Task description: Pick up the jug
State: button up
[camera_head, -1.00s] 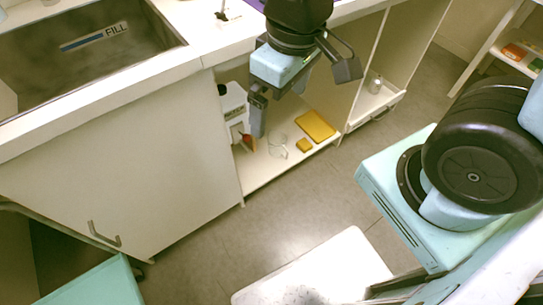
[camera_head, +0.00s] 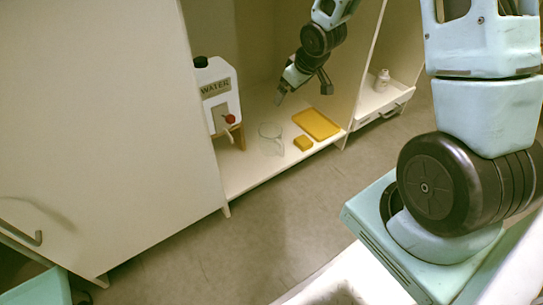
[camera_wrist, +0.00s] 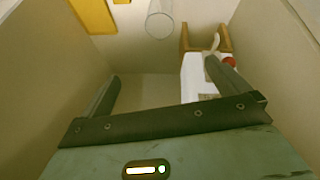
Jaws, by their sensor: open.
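The jug appears to be the clear glass vessel (camera_head: 271,138) on the lower shelf of the open cabinet. It is see-through, and its outline is faint. In the wrist view its round clear form (camera_wrist: 159,20) shows at the top edge, partly cut off, beyond my fingers. My gripper (camera_head: 303,93) is inside the cabinet, behind and above the jug, apart from it. In the wrist view my two fingers (camera_wrist: 170,72) are spread with nothing between them.
A white water container (camera_head: 219,92) with a red tap stands on a wooden stand left of the jug. Cabinet side walls enclose the space. A white bottle (camera_head: 382,80) stands in the right compartment.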

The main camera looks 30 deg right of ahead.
jog(key=w+d+f+n+t+y, duration=0.1)
jog(key=w+d+f+t+y, duration=0.1)
jog(key=d+f, duration=0.45)
jog(key=w+d+f+n+t+y, duration=0.1)
jog(key=w+d+f, duration=0.2)
jog(key=f, duration=0.7)
jog(key=t+y, duration=0.5)
jog(key=t, duration=0.3)
send_near(279, 137)
jog(key=b+x, duration=0.4)
jog(key=b, duration=0.1)
jog(key=shift+w+a+f, duration=0.1)
jog(key=shift+w+f, duration=0.2)
jog(key=shift+w, duration=0.05)
jog(key=b+x, duration=0.3)
jog(key=x, duration=0.2)
jog(key=shift+w, duration=0.2)
jog(key=shift+w+a+r, duration=0.1)
jog(key=shift+w+r, duration=0.05)
jog(key=shift+w, duration=0.15)
jog(key=shift+c, duration=0.3)
